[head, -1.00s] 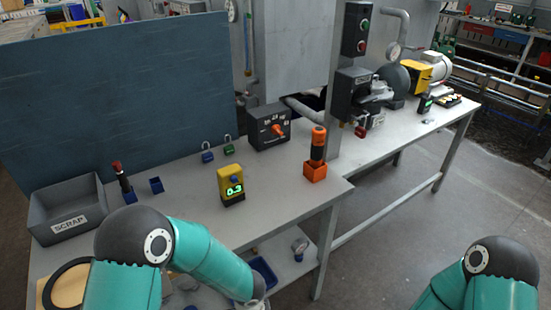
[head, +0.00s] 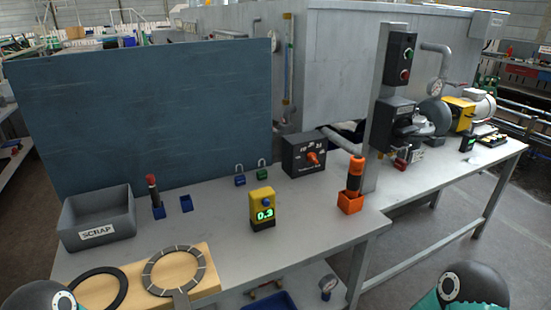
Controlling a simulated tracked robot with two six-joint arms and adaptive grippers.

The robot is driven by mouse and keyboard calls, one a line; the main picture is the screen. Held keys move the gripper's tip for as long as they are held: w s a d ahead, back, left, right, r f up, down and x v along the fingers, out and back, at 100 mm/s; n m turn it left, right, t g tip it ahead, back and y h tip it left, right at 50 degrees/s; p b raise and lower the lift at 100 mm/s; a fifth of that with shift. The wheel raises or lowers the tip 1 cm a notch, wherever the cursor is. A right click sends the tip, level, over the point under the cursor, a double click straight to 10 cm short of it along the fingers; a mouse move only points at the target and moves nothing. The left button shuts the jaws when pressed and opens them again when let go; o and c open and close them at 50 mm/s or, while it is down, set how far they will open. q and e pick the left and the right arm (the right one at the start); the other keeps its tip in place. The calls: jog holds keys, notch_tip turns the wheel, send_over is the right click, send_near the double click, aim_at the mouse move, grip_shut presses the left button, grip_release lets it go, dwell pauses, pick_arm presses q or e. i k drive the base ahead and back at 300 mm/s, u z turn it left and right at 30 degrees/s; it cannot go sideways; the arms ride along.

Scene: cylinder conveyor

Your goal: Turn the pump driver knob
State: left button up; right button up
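A black box (head: 304,155) with an orange-red knob (head: 314,158) and white scale marks stands at the back of the near bench. In front of it is a yellow device (head: 262,206) with a blue knob (head: 266,202) and a green display reading 0.3. An orange and black handheld tool (head: 355,177) stands upright in an orange holder (head: 350,203) to the right. I cannot tell from the labels which knob belongs to the pump driver. Neither gripper is in view; only parts of my arms show at the bottom corners.
A grey SCRAP bin (head: 97,218), a red-tipped tool in a blue stand (head: 158,212) and two padlocks (head: 240,180) are on the bench. A wooden board (head: 205,284) with rings lies at the front left. A grey post (head: 377,130) rises at right. Bench centre is mostly clear.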

aim_at(311, 157)
jog(key=u, duration=0.9)
jog(key=k, duration=0.95)
jog(key=z, duration=1.3)
jog(key=i, duration=0.95)
